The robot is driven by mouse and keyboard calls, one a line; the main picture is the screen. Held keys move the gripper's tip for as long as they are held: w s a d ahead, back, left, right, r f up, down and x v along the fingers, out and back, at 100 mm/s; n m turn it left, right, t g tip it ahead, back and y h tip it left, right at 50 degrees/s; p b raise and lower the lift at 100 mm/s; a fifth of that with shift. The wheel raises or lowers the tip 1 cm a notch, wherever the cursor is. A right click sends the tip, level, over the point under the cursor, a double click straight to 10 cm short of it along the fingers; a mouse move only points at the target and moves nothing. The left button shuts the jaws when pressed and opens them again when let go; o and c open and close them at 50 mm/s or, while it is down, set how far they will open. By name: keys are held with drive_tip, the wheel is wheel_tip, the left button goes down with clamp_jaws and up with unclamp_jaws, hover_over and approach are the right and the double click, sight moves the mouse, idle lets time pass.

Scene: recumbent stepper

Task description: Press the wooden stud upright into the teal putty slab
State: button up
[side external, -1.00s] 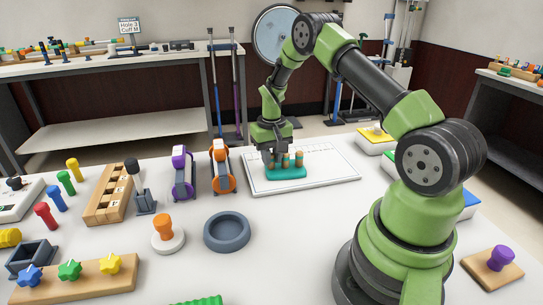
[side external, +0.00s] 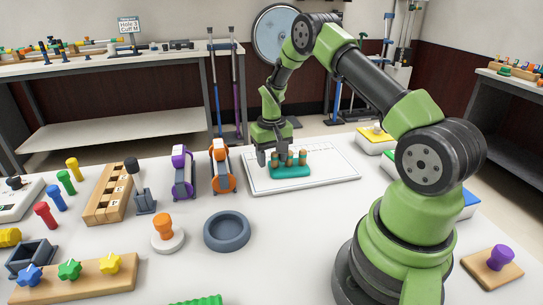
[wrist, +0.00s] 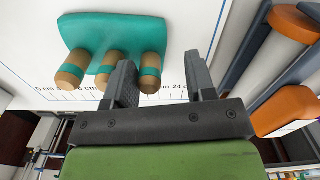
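The teal putty slab (side external: 290,172) lies on the white ruled board (side external: 335,165). Three wooden studs with teal bands stand in or on it; one (side external: 302,158) shows at its right side. In the wrist view the slab (wrist: 110,35) is at the upper left, with the studs in a row along its near part, including the rightmost stud (wrist: 153,70). How deep they sit is unclear. My gripper (side external: 273,162) is low beside the slab's left end.
Orange (side external: 221,165) and purple (side external: 183,172) framed devices stand left of the board. A grey round dish (side external: 227,232) and an orange knob on a white disc (side external: 166,232) are in front. The board's right part is clear.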

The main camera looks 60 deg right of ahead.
wheel_tip(320, 180, up, 17)
idle(1.0)
